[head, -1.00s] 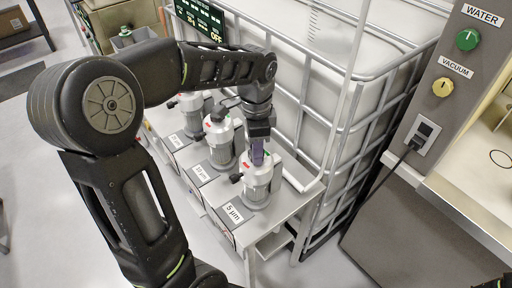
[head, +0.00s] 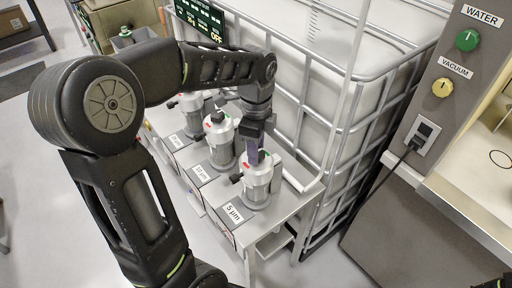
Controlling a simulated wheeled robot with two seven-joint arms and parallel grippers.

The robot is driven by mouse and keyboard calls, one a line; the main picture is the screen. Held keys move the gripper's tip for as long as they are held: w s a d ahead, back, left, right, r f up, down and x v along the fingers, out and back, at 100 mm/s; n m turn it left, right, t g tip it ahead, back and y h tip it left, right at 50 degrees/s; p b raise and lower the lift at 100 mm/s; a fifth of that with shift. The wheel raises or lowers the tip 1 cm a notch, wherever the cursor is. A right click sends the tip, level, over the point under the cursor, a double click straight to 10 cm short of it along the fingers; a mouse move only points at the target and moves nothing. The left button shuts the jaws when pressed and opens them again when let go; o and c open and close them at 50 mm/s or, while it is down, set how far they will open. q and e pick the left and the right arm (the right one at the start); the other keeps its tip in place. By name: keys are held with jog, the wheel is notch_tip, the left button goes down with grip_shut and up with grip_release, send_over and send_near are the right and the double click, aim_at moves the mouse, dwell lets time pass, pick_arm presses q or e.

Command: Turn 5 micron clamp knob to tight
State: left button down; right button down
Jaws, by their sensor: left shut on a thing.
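The 5 micron filter housing (head: 257,190) stands on the bench behind its "5 µm" label (head: 234,214). It is a grey-white canister with a red mark on its lid. A black clamp knob (head: 237,178) sticks out at its left side. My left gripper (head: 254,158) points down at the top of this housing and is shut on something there. The fingers hide what they hold, so I cannot tell which part it is. My right gripper is not in view.
Two similar housings stand in a row behind, the 10 micron one (head: 220,142) closest. A caged white tank (head: 335,95) rises behind the bench. A panel with a green water knob (head: 467,40) and a yellow vacuum knob (head: 442,87) is at right.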

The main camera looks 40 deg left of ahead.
pick_arm(q)
jog(key=c, duration=0.9)
grip_release()
notch_tip(320, 180, up, 8)
jog(key=shift+f+b, duration=0.1)
jog(key=shift+b, duration=0.25)
